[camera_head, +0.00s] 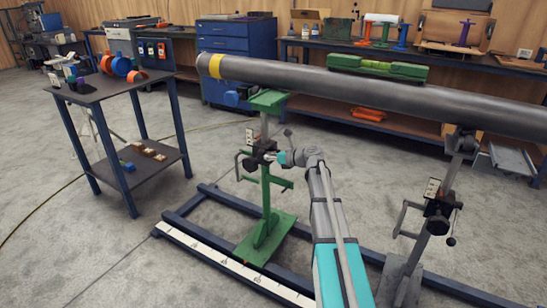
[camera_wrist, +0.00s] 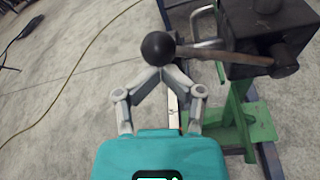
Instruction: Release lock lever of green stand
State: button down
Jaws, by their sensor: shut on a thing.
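The green stand (camera_head: 265,203) stands under the left part of the long grey pipe (camera_head: 300,78). Its black clamp block (camera_head: 262,146) sits on the post below the green top. In the wrist view, the lock lever (camera_wrist: 225,56) is a thin brownish rod running from the black block (camera_wrist: 265,40) to a black ball knob (camera_wrist: 158,48). My gripper (camera_wrist: 160,72) has both fingers closed together at the knob, which hides part of the fingertips. In the head view, my gripper (camera_head: 274,157) is right beside the clamp block; its fingers are too small to make out.
A second, grey stand (camera_head: 437,212) supports the pipe at the right. A green level-like tool (camera_head: 378,67) lies on the pipe. A dark blue floor rail (camera_head: 190,218) runs beneath the stands. A side table (camera_head: 110,90) stands left, with open floor between.

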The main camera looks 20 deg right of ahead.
jog(key=shift+a, duration=0.2)
jog(key=shift+s, duration=0.1)
jog(key=shift+d, duration=0.15)
jog(key=p+v, duration=0.2)
jog(key=v, duration=0.8)
jog(key=shift+d+f, duration=0.1)
dwell(0.4)
